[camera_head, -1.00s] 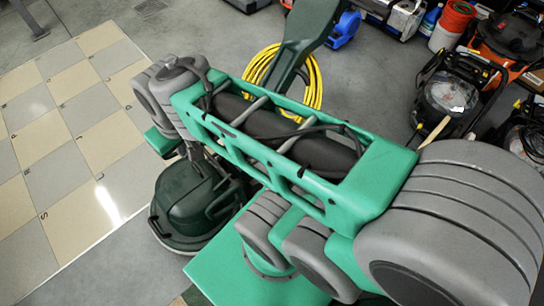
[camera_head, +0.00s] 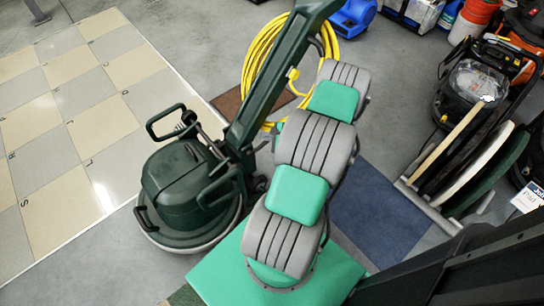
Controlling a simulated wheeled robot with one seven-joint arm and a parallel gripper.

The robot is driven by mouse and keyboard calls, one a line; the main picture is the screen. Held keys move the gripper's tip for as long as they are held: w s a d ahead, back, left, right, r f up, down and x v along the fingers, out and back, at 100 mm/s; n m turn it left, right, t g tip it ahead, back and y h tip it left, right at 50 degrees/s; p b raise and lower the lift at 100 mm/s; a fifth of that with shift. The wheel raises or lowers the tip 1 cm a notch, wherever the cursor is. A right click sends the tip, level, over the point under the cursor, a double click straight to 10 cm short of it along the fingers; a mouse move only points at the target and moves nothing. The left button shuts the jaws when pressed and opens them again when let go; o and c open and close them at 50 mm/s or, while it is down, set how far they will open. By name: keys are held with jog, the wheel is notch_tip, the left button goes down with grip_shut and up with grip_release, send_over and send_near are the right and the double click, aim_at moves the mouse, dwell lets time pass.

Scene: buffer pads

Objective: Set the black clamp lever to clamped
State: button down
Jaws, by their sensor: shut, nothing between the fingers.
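A dark green floor buffer (camera_head: 187,195) stands on the grey floor left of the middle, partly on the tiled area's edge. Its long dark green handle post (camera_head: 268,90) rises towards the top right and leaves the picture. Black bars and loops show around its motor housing and near the foot of the post. I cannot make out which of these dark parts is the black clamp lever, or how it is set. My green and grey arm (camera_head: 305,180) stands just right of the buffer. My gripper is not visible.
A yellow coiled cable (camera_head: 262,68) lies behind the post. A rack with upright pads (camera_head: 465,165) stands at right, near a wet vacuum (camera_head: 470,90). A blue mat (camera_head: 378,210) lies right of my arm. Tiled flooring (camera_head: 60,130) is open at left.

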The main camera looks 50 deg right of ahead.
aim_at(261, 145)
jog(key=s+d+f+m+t+h+b, duration=0.1)
jog(key=s+d+f+m+h+b, duration=0.1)
jog(key=s+f+m, duration=0.6)
notch_tip(261, 145, down, 4)
jog(key=shift+d+f+m+h, duration=0.1)
jog(key=shift+d+m+h, duration=0.4)
jog(key=shift+d+h, duration=0.55)
jog(key=shift+a, duration=0.1)
jog(key=b+x, duration=0.4)
jog(key=x, duration=0.6)
jog(key=r, duration=0.1)
jog(key=r+p, duration=0.1)
jog(key=w+a+r, duration=0.1)
jog(key=r, duration=0.1)
jog(key=shift+a, duration=0.1)
jog(key=shift+r+h, duration=0.15)
jog(key=shift+h, duration=0.1)
